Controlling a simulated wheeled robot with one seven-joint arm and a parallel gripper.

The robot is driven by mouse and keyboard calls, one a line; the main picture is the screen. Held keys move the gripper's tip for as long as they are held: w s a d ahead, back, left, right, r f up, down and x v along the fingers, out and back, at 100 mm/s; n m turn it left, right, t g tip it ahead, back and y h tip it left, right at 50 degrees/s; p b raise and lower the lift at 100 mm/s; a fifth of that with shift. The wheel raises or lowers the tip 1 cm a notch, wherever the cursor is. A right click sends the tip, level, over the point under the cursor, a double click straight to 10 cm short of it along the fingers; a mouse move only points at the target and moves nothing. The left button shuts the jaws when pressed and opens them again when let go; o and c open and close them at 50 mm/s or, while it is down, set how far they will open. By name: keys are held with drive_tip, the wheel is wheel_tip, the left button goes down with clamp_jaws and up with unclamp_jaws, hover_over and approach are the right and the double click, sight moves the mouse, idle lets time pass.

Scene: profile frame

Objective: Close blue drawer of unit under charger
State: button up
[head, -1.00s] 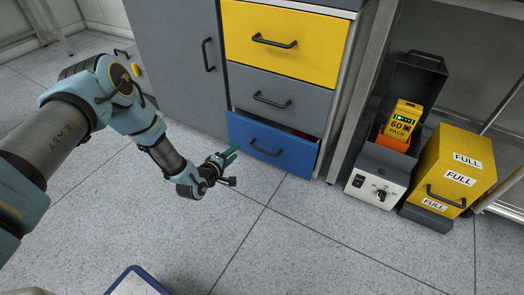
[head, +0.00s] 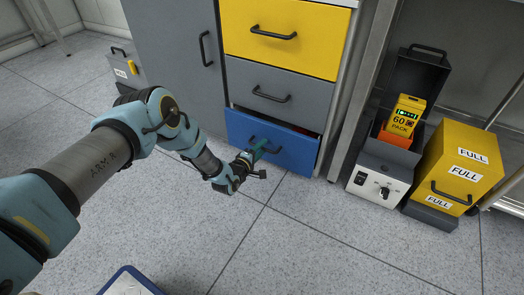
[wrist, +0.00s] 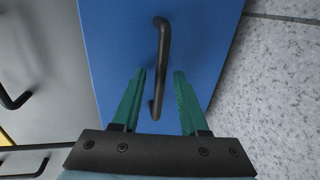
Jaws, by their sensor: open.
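The blue drawer (head: 298,158) is the lowest of three in the grey unit and stands partly pulled out, its dark inside showing along the top edge. Its black bar handle is in the wrist view (wrist: 163,35). My gripper (head: 262,146) is at the drawer front, over the handle's left part in the head view. In the wrist view, its two green fingers (wrist: 159,72) are apart, one on each side of the handle, with nothing clamped. I cannot tell whether they touch the drawer front.
A yellow drawer (head: 285,38) and a grey drawer (head: 275,88) above are shut. At right on the floor stand an open grey case (head: 378,185) holding a yellow "60 PACK" and a yellow "FULL" box (head: 455,165).

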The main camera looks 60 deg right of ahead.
drive_tip(key=shift+d, duration=0.3)
clamp_jaws()
idle(1.3)
